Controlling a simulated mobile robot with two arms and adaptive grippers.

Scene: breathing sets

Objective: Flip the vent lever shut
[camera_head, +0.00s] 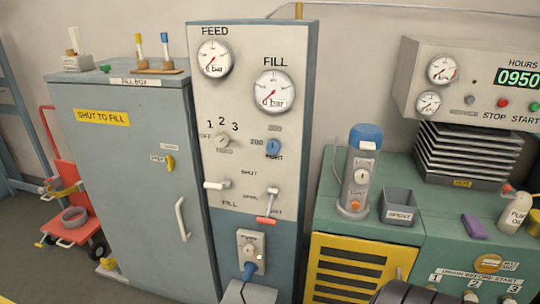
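The grey upright panel (228,110) stands in the middle of the head view. Low on its right side is a lever with a red handle (266,220), next to a partly covered label that seems to read VENT. The red handle lies roughly level at the bottom, below a thin upright stem. To its left is a white lever (216,185) lying roughly level, above the word FILL. The word SHUT is printed between and above the two levers.
A grey cabinet (125,170) with a white handle stands left of the panel. A green bench (440,240) on the right bears a blue-topped cylinder (361,170) and a grey bin (399,206). A dark rounded part (402,293) shows at the bottom edge. The panel's front looks unobstructed around the levers.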

